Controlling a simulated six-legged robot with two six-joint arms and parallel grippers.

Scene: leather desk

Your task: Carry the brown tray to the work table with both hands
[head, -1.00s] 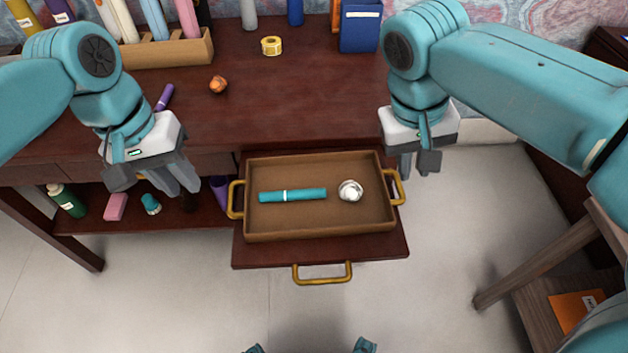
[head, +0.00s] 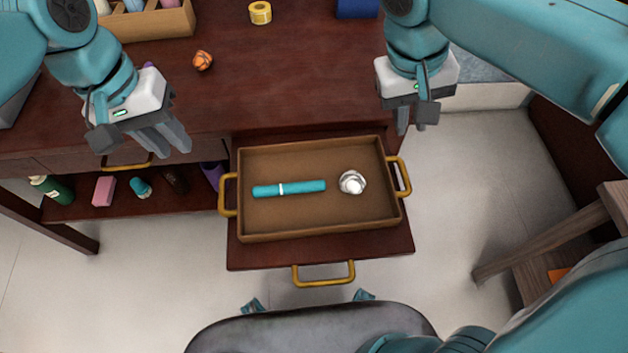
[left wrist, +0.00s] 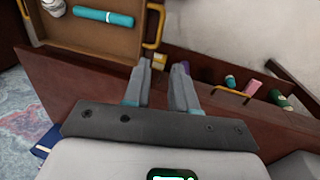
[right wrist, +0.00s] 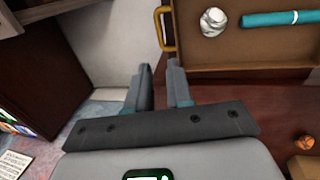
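The brown tray (head: 300,216) rests on the pulled-out drawer (head: 370,248) of the dark wooden desk, with a gold handle at its left (head: 228,195) and right (head: 404,177). A teal tube (head: 305,188) and a crumpled silver ball (head: 352,183) lie in it. My left gripper (head: 168,142) is open and empty, up and left of the left handle. My right gripper (head: 412,120) is open and empty, above the right handle in the picture. Neither touches the tray. The tray also shows in the left wrist view (left wrist: 100,40) and the right wrist view (right wrist: 250,42).
A low shelf (head: 120,210) holds several small items at left. A wooden stand (head: 545,245) is at right. Floor shows around the drawer.

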